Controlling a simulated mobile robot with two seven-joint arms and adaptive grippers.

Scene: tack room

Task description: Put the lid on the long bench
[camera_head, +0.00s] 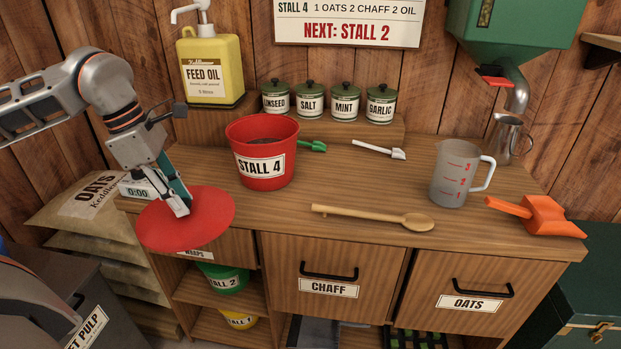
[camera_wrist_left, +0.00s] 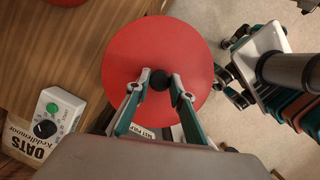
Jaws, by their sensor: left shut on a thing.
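A round red lid (camera_head: 205,215) is at the front left corner of the long wooden bench (camera_head: 350,182). My left gripper (camera_head: 181,209) is over it from above. In the left wrist view the gripper (camera_wrist_left: 160,82) is shut on the dark knob in the middle of the lid (camera_wrist_left: 150,45). The lid is roughly level and overlaps the bench's front edge, with part of it over the floor. Whether its underside touches the bench is hidden.
A red Stall 4 bucket (camera_head: 262,150) stands just right of the lid. A timer (camera_head: 137,187) sits behind it at left. A wooden spoon (camera_head: 375,217), measuring jug (camera_head: 455,180) and orange scoop (camera_head: 540,213) lie further right. The middle top between bucket and jug is mostly clear.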

